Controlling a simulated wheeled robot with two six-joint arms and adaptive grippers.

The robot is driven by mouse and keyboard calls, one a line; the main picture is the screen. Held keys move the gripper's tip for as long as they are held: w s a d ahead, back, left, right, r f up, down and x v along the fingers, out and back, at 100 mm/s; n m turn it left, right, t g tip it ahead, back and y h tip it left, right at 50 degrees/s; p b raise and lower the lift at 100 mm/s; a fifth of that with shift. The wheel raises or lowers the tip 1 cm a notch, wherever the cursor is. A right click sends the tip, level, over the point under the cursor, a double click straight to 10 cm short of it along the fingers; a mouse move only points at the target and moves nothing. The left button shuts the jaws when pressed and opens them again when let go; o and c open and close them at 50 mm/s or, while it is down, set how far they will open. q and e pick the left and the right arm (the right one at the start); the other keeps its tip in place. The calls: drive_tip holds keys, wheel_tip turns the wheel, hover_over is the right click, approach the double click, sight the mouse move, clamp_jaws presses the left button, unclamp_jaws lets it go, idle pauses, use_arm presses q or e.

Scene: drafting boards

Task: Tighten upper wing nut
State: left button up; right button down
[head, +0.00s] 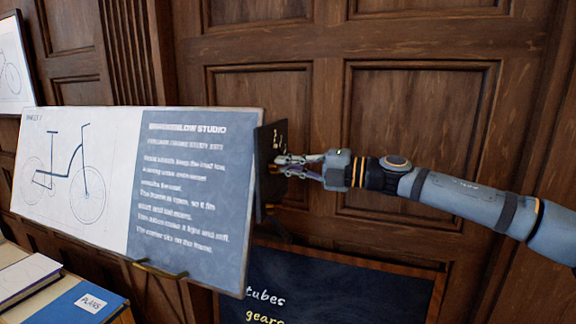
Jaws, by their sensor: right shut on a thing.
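A drafting board (190,190) with a bicycle drawing on its left part and a dark text panel on its right part stands tilted in the middle left. A dark bracket (264,165) stands at the board's right edge. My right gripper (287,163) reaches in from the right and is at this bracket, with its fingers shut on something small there. I take this to be the upper wing nut, but the fingers hide it almost fully. My left gripper is not in view.
Books (25,275) and a blue "PLANS" folder (75,303) lie at the lower left. A dark chalkboard (330,290) with writing stands below the right arm. Wooden panelling (420,130) closes off the back. A brass holder (160,270) is at the board's lower edge.

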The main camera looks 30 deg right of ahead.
drive_tip(key=shift+m, duration=0.3)
drive_tip(key=c, duration=1.5)
unclamp_jaws()
drive_tip(key=shift+r, duration=0.1)
wheel_tip(320, 180, up, 10)
drive_tip(key=shift+d, duration=0.1)
